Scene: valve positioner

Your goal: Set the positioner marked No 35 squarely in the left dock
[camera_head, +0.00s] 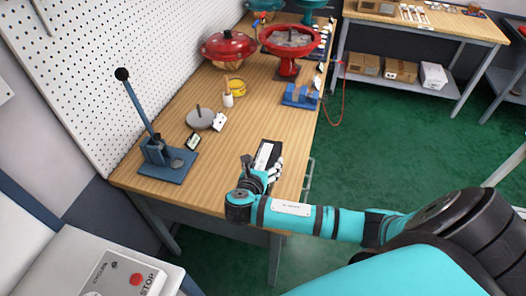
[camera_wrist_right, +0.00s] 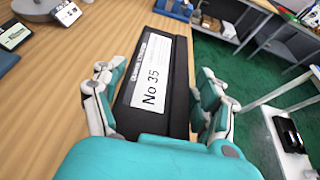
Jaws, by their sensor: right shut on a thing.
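The positioner (camera_wrist_right: 152,80) is a black box with a white label reading No 35. In the head view the positioner (camera_head: 265,155) is near the front right edge of the wooden workbench (camera_head: 235,130). My right gripper (camera_wrist_right: 160,105) is shut on it, one finger on each long side. In the head view my right gripper (camera_head: 262,172) partly hides its near end. I cannot tell whether the box touches the bench. A blue fixture (camera_head: 300,95) stands farther back by the right edge; I cannot tell whether it holds the left dock. My left gripper is not in view.
A blue lever press (camera_head: 165,160) stands at the bench's left end. Bare wood lies between.

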